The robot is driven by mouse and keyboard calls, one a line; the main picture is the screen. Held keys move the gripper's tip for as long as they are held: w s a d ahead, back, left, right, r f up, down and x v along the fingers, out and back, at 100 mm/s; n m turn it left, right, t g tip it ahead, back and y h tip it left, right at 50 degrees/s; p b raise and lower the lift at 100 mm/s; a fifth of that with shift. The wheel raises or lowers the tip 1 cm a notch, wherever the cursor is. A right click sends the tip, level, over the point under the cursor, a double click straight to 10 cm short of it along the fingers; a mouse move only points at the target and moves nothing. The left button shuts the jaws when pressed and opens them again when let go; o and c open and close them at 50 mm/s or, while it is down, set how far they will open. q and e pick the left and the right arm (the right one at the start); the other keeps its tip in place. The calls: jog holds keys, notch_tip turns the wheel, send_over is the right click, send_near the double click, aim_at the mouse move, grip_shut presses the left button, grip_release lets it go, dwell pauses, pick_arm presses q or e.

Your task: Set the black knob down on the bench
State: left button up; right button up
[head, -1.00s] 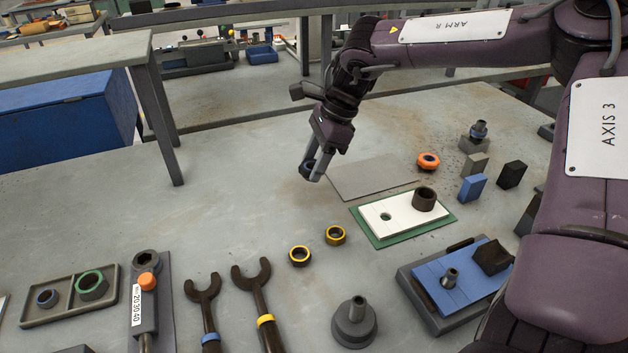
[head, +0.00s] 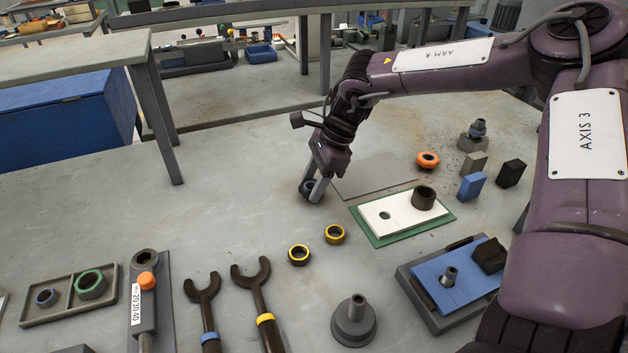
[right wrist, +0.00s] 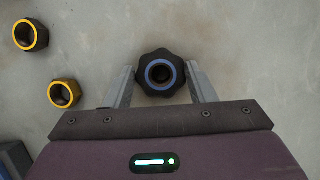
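The black knob (head: 306,187) has a lobed rim and a blue ring around its centre hole. In the head view it is low over the bench (head: 235,215), left of the grey mat; I cannot tell for sure whether it touches the bench. My right gripper (head: 314,191) points down, with the knob between its fingertips. In the right wrist view the knob (right wrist: 160,88) sits between both fingers, which lie close against its sides. My left gripper is not in view.
Two yellow-ringed nuts (head: 299,255) (head: 335,235) lie in front of the right gripper. The grey mat (head: 374,177) and a white plate on a green base (head: 444,219) are to the right. Wrenches (head: 252,290) lie nearer.

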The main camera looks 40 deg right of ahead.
jog(key=o, duration=0.4)
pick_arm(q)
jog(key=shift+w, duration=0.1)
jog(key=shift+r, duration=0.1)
pick_arm(e)
jog(key=shift+r, duration=0.2)
jog(key=shift+v, duration=1.1)
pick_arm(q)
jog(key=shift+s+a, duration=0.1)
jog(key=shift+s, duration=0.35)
pick_arm(e)
jog(key=v, duration=0.9)
jog(key=shift+d+r, duration=0.15)
jog(key=shift+r, duration=0.2)
jog(key=shift+s, duration=0.1)
